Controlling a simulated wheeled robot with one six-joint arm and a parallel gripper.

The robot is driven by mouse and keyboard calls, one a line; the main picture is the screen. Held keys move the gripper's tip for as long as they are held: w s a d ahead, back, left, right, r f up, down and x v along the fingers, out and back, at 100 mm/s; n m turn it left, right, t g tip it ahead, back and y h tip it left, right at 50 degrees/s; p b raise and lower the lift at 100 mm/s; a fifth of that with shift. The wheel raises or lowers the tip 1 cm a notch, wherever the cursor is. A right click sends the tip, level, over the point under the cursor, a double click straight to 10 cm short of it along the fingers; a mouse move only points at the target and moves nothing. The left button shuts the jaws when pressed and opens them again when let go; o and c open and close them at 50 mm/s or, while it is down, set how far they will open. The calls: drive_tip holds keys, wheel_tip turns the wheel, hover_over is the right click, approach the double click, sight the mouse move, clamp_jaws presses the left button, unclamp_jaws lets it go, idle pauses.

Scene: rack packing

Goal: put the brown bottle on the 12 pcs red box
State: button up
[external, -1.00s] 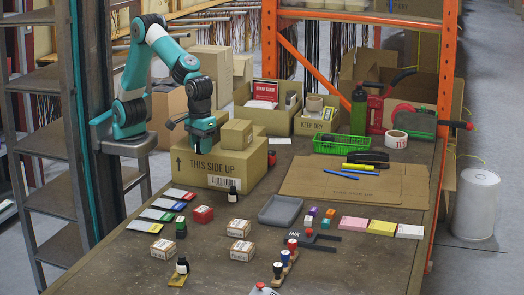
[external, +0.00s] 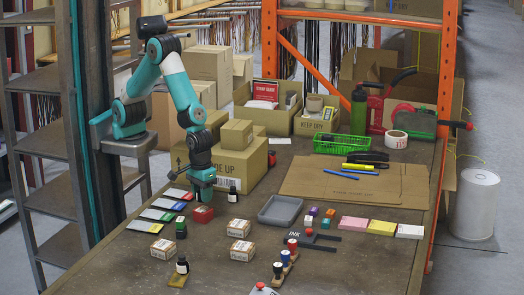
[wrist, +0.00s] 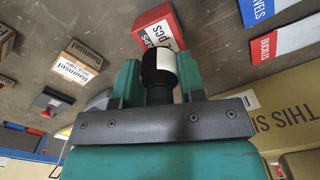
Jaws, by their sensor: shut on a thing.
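My gripper (external: 203,190) points down just above and behind the small red box (external: 203,214), near the table's left side. In the wrist view my gripper (wrist: 158,85) is shut on a dark brown bottle (wrist: 147,72) with a white label and black neck. The bottle hangs beyond the fingers. The red box, printed with "pcs", lies beyond it in the wrist view (wrist: 160,25). The external view hides the held bottle, so I cannot tell the gap between it and the box. Another dark bottle (external: 232,191) stands to the right of my gripper.
A big cardboard box (external: 240,165) stands close behind. Coloured label cards (external: 160,214) lie to the left.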

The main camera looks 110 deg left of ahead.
drive_tip(key=shift+f, duration=1.55)
drive_tip(key=o, duration=0.9)
wheel_tip(320, 180, up, 12)
drive_tip(key=shift+f, duration=0.1)
drive_tip(key=s+a+r+m+y, duration=0.1)
drive_tip(key=a+r, duration=0.1)
drive_tip(key=a, duration=0.4)
drive_tip(key=s+a+r+t, duration=0.1)
drive_tip(key=a+r, duration=0.2)
drive_tip(key=a, duration=0.2)
drive_tip(key=s+a+r+m+y, duration=0.1)
drive_tip(key=a+r, duration=0.1)
drive_tip(key=a, duration=0.4)
drive_tip(key=s+a+r+m, duration=0.1)
drive_tip(key=s+a, duration=0.4)
drive_tip(key=s+a+r+m+y, duration=0.1)
drive_tip(key=s+a+r, duration=0.1)
drive_tip(key=s+a, duration=0.3)
drive_tip(key=s+a+r+m+g+y, duration=0.1)
drive_tip(key=s+a, duration=0.4)
drive_tip(key=s, duration=0.2)
drive_tip(key=shift+r+m, duration=0.3)
